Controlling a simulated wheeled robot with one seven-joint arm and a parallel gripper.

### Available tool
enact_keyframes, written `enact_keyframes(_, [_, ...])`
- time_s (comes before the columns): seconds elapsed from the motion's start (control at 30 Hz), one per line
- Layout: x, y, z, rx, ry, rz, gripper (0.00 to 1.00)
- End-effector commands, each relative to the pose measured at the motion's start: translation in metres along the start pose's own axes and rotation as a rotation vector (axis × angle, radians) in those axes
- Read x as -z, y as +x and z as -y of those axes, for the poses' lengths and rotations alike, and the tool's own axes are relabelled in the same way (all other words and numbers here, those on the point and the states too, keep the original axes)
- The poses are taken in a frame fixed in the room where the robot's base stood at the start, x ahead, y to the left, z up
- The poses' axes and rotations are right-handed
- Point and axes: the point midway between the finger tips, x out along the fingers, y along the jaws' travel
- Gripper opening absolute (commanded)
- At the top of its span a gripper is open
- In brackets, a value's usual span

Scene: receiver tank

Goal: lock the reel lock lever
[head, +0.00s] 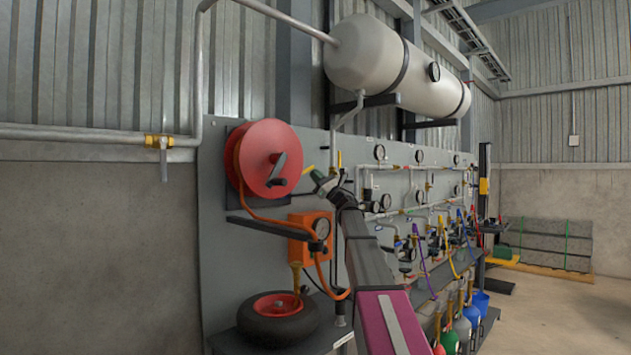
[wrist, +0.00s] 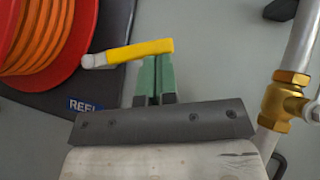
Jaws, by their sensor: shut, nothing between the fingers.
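The reel lock lever (wrist: 140,51) has a yellow handle on a pale pivot piece at its left end. In the wrist view it lies nearly level, its right end slightly higher. In the head view it is a small yellow bar (head: 308,169) just right of the red hose reel (head: 262,150). My gripper (wrist: 154,62) is shut and empty, its green fingers upright at the right part of the handle. The fingertips meet the handle's lower edge in the picture; I cannot tell whether they touch. My gripper also shows in the head view (head: 318,178).
A brass valve (wrist: 285,98) on a grey pipe stands right of my gripper. The reel's red flange (wrist: 85,30) and orange hose are at the left. In the head view, an orange gauge box (head: 303,232) hangs below, and gauges and pipes fill the panel to the right.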

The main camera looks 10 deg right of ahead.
Motion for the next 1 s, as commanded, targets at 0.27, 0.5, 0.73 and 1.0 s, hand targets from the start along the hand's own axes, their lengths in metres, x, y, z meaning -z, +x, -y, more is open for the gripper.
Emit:
enact_keyframes(0.27, [-0.004, 0.004, 0.002, 0.002, 0.002, 0.000, 0.00])
enact_keyframes(0.5, [-0.004, 0.005, 0.003, 0.003, 0.003, 0.002, 0.00])
enact_keyframes(0.73, [-0.005, 0.005, 0.003, 0.003, 0.004, 0.002, 0.00])
enact_keyframes(1.0, [-0.006, -0.008, -0.002, 0.004, 0.004, 0.001, 0.00])
